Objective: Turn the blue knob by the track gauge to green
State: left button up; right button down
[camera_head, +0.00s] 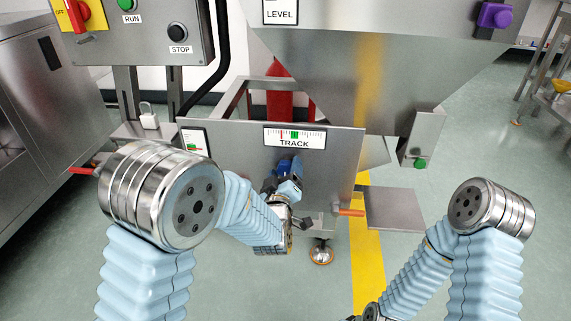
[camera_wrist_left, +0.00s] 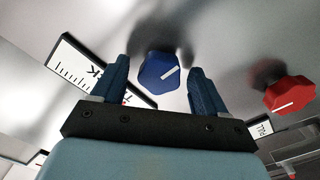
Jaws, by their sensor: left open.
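The blue knob (camera_wrist_left: 158,72) faces the left wrist camera on a metal panel (camera_head: 330,165), with a white pointer line slanting to one side. My left gripper (camera_wrist_left: 160,68) is open, its two dark blue fingers to either side of the knob with gaps showing. In the head view my left gripper (camera_head: 284,178) is at the panel below the track gauge, where knob and fingers are hard to tell apart. The track gauge (camera_head: 295,138) is a white scale with green and red marks, labelled TRACK; it also shows in the left wrist view (camera_wrist_left: 75,70). My right gripper is out of view.
A red knob (camera_wrist_left: 290,92) is right of the fingers in the left wrist view. An orange-handled lever (camera_head: 350,212) sticks out right of my gripper. A metal plate (camera_head: 395,210) juts out beyond it. A purple knob (camera_head: 494,16) is at upper right.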

pick_arm(q)
jog(key=c, duration=1.1)
jog(key=shift+o, duration=0.2)
